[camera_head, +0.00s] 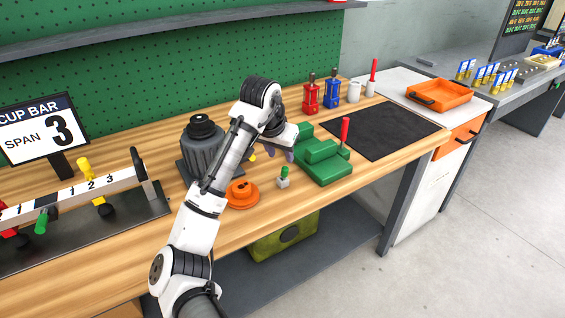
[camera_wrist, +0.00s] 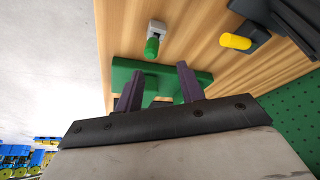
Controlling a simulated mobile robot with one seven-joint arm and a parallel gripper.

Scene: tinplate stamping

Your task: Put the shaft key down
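My gripper (camera_head: 289,154) is above the bench beside the green press-like fixture (camera_head: 326,165). In the wrist view the two dark purple fingers of my gripper (camera_wrist: 158,78) stand apart, with nothing visible held between them. The green fixture (camera_wrist: 200,78) shows behind and between the fingers. A small light grey block with a green knob (camera_head: 283,178) stands upright on the bench in front of the gripper. The block also shows beyond the fingertips in the wrist view (camera_wrist: 154,40), apart from them. I cannot tell for certain whether it is the shaft key.
A dark grey motor-like unit (camera_head: 203,145) and an orange round part (camera_head: 241,195) are left of the gripper. A red lever (camera_head: 344,131) rises from the fixture. Red (camera_head: 311,97) and blue (camera_head: 332,91) holders stand behind.

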